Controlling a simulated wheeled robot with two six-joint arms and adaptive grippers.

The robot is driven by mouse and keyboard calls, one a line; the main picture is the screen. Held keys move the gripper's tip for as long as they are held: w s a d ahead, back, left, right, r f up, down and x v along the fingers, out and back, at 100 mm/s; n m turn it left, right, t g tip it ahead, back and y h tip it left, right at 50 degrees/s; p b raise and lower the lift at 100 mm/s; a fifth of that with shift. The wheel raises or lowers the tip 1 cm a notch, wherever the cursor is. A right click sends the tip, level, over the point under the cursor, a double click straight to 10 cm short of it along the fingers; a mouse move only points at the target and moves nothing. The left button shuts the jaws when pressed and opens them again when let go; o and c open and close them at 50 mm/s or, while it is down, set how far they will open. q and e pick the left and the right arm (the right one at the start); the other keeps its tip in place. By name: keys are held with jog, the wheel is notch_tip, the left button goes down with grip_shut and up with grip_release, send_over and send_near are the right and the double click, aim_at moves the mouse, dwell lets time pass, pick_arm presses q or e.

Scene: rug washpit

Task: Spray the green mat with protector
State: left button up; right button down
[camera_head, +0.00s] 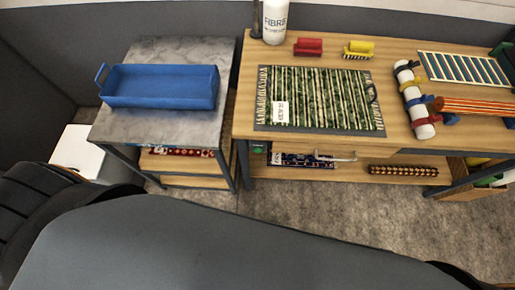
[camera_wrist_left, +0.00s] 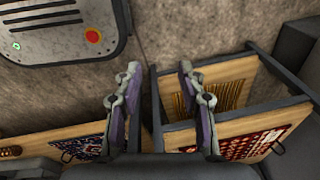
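The green mat (camera_head: 330,97) has pale stripes and dark borders. It lies flat on the wooden table in the head view, with a white tag (camera_head: 280,112) on its left part. A white bottle (camera_head: 275,22) whose label reads "FIBRE" stands upright behind the mat's left end; its top is cut off and the smaller print is unreadable. My left gripper (camera_wrist_left: 160,75) shows only in the left wrist view. Its two fingers are apart with nothing between them, above the floor and low shelves. Neither gripper shows in the head view. My right gripper is in no frame.
A red brush (camera_head: 308,47) and a yellow brush (camera_head: 358,49) lie behind the mat. A strapped white roll (camera_head: 414,100) and a striped rug (camera_head: 465,68) lie to its right. A blue tray (camera_head: 160,86) sits on the grey side table (camera_head: 190,50). Rolled and flat rugs fill lower shelves.

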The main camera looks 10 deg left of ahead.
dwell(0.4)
pick_arm(q)
grip_shut()
dwell(1.2)
